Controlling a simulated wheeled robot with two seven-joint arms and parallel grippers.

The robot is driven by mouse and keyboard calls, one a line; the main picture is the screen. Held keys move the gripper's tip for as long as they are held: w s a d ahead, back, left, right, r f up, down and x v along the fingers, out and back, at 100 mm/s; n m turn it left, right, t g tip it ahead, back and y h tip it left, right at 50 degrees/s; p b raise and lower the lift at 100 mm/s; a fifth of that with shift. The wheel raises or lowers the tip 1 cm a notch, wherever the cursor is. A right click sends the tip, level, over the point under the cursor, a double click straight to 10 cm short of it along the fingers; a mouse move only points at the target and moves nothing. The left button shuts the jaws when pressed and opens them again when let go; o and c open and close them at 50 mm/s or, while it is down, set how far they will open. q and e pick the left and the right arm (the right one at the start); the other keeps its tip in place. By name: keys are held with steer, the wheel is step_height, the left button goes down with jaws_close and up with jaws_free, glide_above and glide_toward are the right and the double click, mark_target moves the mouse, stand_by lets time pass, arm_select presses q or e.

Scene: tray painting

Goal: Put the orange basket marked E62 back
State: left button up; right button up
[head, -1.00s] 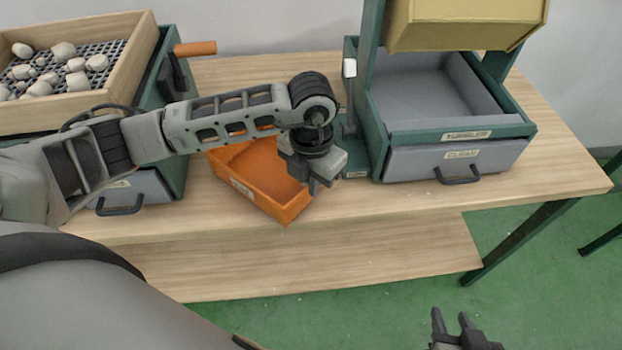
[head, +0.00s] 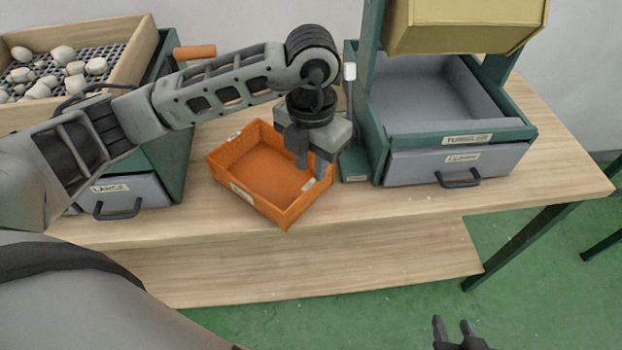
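The orange basket (head: 262,208) is an empty, open-topped box that sits at an angle on the wooden table, between the two green-framed stations. It has a pale label on its front-left wall, too small to read. My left gripper (head: 313,167) points down over the basket's right end. Its two fingers are apart with nothing seen between them, and I cannot tell whether they touch the wall. The gripper hides part of the basket's right side. My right gripper (head: 455,328) is open and empty at the bottom edge, over the floor.
A tumbler station (head: 462,139) with a grey drawer and a yellow bin (head: 465,28) above stands right of the basket. A wooden sieve tray (head: 143,50) of pale stones sits atop the left station, above a drawer marked LARGE (head: 140,193). The table front (head: 390,210) is clear.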

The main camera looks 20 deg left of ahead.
arm_select(q)
step_height(320, 180, up, 5)
steer(key=shift+r, duration=0.15)
stand_by(0.5)
